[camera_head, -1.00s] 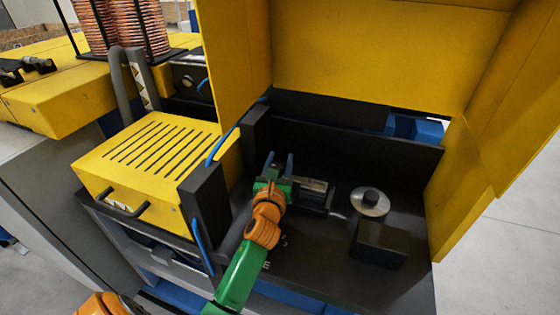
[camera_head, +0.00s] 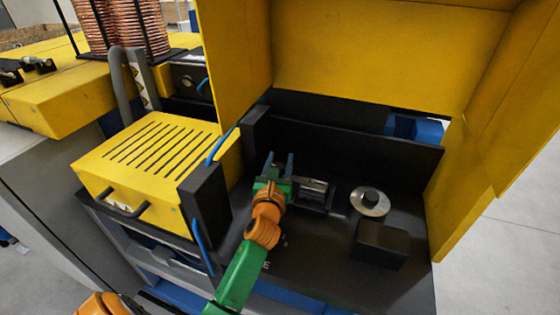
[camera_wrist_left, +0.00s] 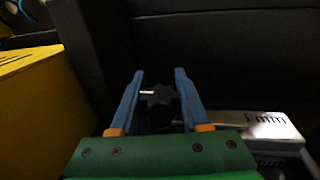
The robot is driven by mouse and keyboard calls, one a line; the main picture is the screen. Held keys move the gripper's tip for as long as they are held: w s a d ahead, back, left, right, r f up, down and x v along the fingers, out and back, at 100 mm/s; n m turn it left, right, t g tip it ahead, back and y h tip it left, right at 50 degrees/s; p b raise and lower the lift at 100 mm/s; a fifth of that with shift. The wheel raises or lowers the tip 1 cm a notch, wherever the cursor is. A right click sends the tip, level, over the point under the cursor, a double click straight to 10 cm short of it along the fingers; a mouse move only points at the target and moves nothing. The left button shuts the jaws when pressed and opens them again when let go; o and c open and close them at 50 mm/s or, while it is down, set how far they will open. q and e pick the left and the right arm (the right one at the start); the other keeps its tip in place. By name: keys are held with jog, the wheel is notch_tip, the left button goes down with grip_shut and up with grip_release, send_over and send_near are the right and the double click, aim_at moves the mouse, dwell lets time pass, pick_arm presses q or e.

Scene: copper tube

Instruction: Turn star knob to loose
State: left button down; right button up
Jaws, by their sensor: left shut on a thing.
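The star knob (camera_wrist_left: 158,96) is small, black and star-shaped. In the left wrist view it sits between the two blue fingers of my left gripper (camera_wrist_left: 158,76), with a short bright pin at its left side. My left gripper is shut on the knob. In the head view my left gripper (camera_head: 279,163) reaches into the black bay of the machine, and its fingers hide the knob there. The metal block (camera_head: 313,187) beside the gripper also shows in the left wrist view (camera_wrist_left: 258,125). My right gripper is not in view.
A slotted yellow box (camera_head: 150,150) and a black upright post (camera_head: 205,205) stand left of my arm. A round metal disc (camera_head: 370,202) and a black block (camera_head: 380,243) lie to the right. Yellow panels (camera_head: 370,50) enclose the bay behind and at the right.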

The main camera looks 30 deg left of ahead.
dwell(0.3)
pick_arm(q)
jog(key=h+p, duration=0.1)
jog(key=m+h+p, duration=0.1)
jog(key=p, duration=0.1)
jog(key=shift+d+r+m+t, duration=0.1)
jog(key=shift+r+m+t, duration=0.2)
jog(key=shift+r+t, duration=0.1)
jog(key=shift+w+d+f+m+t+h+p, duration=0.1)
jog(key=shift+d+f+m+t+h+p, duration=0.1)
jog(key=shift+m+h, duration=0.3)
jog(key=shift+d+f+m+t+h+p, duration=0.1)
jog(key=shift+f+m+h+p, duration=0.1)
jog(key=shift+h, duration=0.5)
jog(key=shift+c, duration=1.9)
grip_release()
jog(key=shift+s+d+b, duration=0.2)
jog(key=shift+s, duration=1)
jog(key=shift+s+d+b, duration=0.15)
jog(key=shift+s+d, duration=0.05)
jog(key=shift+s, duration=0.95)
jog(key=shift+s+d+b, duration=0.2)
jog(key=shift+s, duration=1)
